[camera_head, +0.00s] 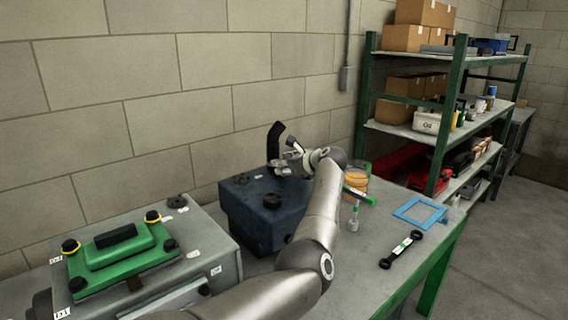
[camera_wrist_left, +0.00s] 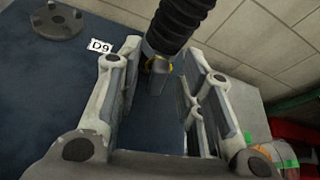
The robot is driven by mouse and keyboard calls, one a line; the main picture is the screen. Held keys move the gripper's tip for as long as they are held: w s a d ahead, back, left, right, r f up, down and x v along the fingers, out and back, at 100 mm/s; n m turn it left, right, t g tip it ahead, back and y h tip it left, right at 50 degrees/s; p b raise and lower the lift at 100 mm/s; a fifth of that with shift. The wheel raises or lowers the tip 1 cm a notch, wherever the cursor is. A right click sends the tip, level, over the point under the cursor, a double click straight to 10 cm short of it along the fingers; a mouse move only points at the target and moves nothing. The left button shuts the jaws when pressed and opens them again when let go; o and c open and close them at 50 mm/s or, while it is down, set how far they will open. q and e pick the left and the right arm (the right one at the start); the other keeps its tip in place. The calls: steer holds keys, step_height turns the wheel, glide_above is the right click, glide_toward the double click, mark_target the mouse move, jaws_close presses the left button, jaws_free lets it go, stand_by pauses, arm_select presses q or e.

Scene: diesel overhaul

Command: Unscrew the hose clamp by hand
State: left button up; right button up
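The black hose (camera_head: 274,140) rises from the dark blue engine block (camera_head: 250,225) on the bench. In the left wrist view the ribbed hose (camera_wrist_left: 183,22) ends at a grey pipe stub, with a yellowish clamp ring (camera_wrist_left: 169,66) partly visible at its lower end. My left gripper (camera_head: 285,160) is above the block, beside the hose. In the left wrist view its fingers (camera_wrist_left: 160,58) are spread, with the hose end and clamp between or just beyond the tips; I cannot tell whether they touch. The clamp is not clear in the head view. My right gripper is out of view.
A grey box with a green cover (camera_head: 125,250) stands on the left. A green shelf rack (camera_head: 440,135) stands behind.

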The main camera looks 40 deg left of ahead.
arm_select(q)
steer(key=shift+a+f, duration=0.15)
steer(key=shift+a, duration=0.05)
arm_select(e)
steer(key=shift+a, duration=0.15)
arm_select(q)
steer(key=shift+c, duration=0.4)
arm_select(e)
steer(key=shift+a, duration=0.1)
arm_select(q)
jaws_close()
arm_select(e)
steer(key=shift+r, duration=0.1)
